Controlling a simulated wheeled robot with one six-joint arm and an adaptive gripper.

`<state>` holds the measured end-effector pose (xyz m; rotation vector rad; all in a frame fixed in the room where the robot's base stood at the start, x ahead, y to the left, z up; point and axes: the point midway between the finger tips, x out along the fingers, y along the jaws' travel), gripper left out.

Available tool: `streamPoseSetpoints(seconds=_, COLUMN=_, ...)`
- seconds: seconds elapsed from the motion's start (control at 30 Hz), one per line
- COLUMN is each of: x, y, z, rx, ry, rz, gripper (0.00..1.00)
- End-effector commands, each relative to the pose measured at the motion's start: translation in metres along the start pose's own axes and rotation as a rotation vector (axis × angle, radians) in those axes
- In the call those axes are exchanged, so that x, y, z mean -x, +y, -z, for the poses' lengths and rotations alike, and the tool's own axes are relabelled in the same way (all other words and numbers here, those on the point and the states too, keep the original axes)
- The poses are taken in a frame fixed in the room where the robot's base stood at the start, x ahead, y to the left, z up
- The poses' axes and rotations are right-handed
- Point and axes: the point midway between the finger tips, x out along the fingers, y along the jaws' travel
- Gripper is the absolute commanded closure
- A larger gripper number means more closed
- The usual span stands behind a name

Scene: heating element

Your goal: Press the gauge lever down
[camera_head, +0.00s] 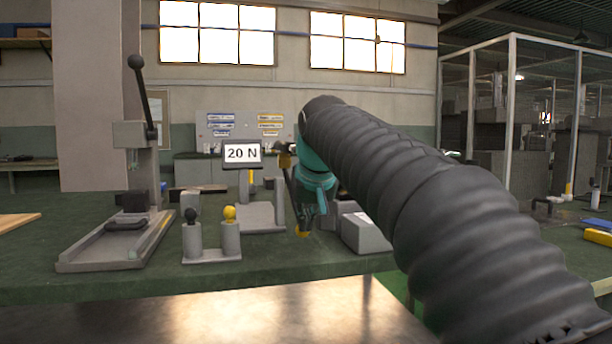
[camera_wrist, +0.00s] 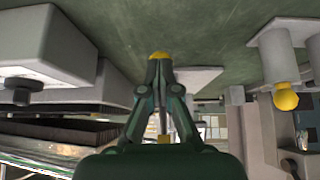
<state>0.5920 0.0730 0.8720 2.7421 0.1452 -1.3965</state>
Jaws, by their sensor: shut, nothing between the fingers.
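A long black lever (camera_head: 145,95) with a round knob rises upright from the grey press stand at the left. I cannot tell for certain which lever belongs to the gauge; my arm hides part of the area right of the display. My gripper (camera_head: 303,232) points down right of the grey base, its yellow tips low near the table. In the wrist view my gripper (camera_wrist: 159,56) is shut and empty, tips together, apart from the objects around it.
Two grey posts with a black knob (camera_head: 191,214) and a yellow knob (camera_head: 229,213) stand near the table's front edge; the yellow knob also shows in the wrist view (camera_wrist: 285,97). A grey box (camera_head: 364,234) stands right of my gripper. The green tabletop (camera_head: 290,262) is clear in front.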

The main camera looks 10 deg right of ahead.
Motion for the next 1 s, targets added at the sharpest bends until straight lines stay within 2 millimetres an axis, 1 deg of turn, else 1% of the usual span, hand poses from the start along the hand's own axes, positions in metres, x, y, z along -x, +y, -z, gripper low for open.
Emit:
streamPoseSetpoints(seconds=0.03, x=-0.006, y=0.0, z=-0.003, rx=0.0, ry=-0.015, rz=0.0, gripper=1.0)
streamPoseSetpoints(seconds=0.2, x=-0.006, y=0.0, z=-0.004, rx=0.0, ry=-0.017, rz=-0.001, gripper=1.0)
streamPoseSetpoints(seconds=0.27, x=-0.004, y=0.0, z=-0.003, rx=0.0, ry=-0.017, rz=-0.001, gripper=1.0)
streamPoseSetpoints(seconds=0.37, x=0.007, y=0.0, z=0.0, rx=0.0, ry=-0.013, rz=-0.001, gripper=1.0)
streamPoseSetpoints(seconds=0.57, x=0.045, y=-0.001, z=0.008, rx=0.001, ry=-0.003, rz=0.001, gripper=1.0)
streamPoseSetpoints(seconds=0.6, x=0.05, y=-0.001, z=0.003, rx=0.002, ry=-0.001, rz=0.001, gripper=1.0)
streamPoseSetpoints(seconds=0.8, x=0.091, y=0.001, z=-0.005, rx=-0.001, ry=0.002, rz=-0.001, gripper=1.0)
streamPoseSetpoints(seconds=0.9, x=0.108, y=0.001, z=-0.009, rx=-0.002, ry=0.002, rz=-0.002, gripper=1.0)
streamPoseSetpoints(seconds=1.0, x=0.121, y=0.001, z=-0.012, rx=-0.002, ry=0.001, rz=-0.002, gripper=1.0)
